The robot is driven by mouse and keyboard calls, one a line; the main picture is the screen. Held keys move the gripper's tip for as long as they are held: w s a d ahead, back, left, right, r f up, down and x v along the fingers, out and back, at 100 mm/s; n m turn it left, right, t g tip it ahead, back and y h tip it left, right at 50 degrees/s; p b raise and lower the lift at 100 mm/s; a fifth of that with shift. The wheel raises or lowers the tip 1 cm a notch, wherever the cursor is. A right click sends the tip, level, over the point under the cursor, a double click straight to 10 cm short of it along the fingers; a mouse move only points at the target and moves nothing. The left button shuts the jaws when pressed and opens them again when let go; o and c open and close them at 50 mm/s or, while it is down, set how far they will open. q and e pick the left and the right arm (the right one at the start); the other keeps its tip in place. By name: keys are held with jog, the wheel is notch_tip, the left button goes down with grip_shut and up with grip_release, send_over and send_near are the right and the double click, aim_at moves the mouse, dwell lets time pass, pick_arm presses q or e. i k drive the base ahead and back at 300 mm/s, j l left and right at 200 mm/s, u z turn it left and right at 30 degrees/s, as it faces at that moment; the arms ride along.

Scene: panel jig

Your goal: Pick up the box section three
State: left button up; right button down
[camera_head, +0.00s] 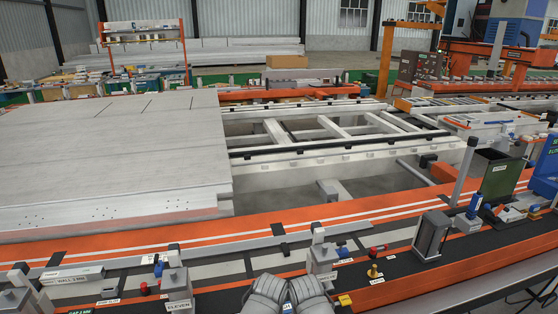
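I cannot pick out a box section marked three. A long pale box-shaped bar (72,275) with a label reading something like "WALL 2" lies at the left of the near rail. A grey block clamp (177,284) with a tag reading "ELEVEN" stands to its right. Two grey rounded shapes at the bottom edge look like my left gripper (266,291) and my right gripper (306,291), side by side and close together. Their fingertips are not clear, so I cannot tell open from shut. I see nothing held between them.
A large grey panel (110,150) covers the left of the jig; the open frame (330,150) is to its right. Grey clamps (322,258), a red knob (377,249), a brass piece (373,271) and a dark box (432,235) stand along the near orange rail (400,291).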

aim_at(91, 273)
jog(key=u, duration=1.7)
jog(key=z, duration=0.35)
jog(key=j+z, duration=0.15)
jog(key=z, duration=0.55)
jog(key=j+z, duration=0.25)
jog(key=j, duration=0.2)
jog(key=k+j+z, duration=0.25)
jog(key=j+z, duration=0.3)
jog(key=j, duration=0.25)
jog(key=k+j+z, duration=0.25)
jog(key=k+j, duration=0.2)
jog(key=j, duration=0.2)
jog(key=k+j, duration=0.25)
jog(key=j, duration=0.2)
jog(key=k+j+z, duration=0.1)
jog(key=j, duration=0.3)
jog(key=k+j, duration=0.35)
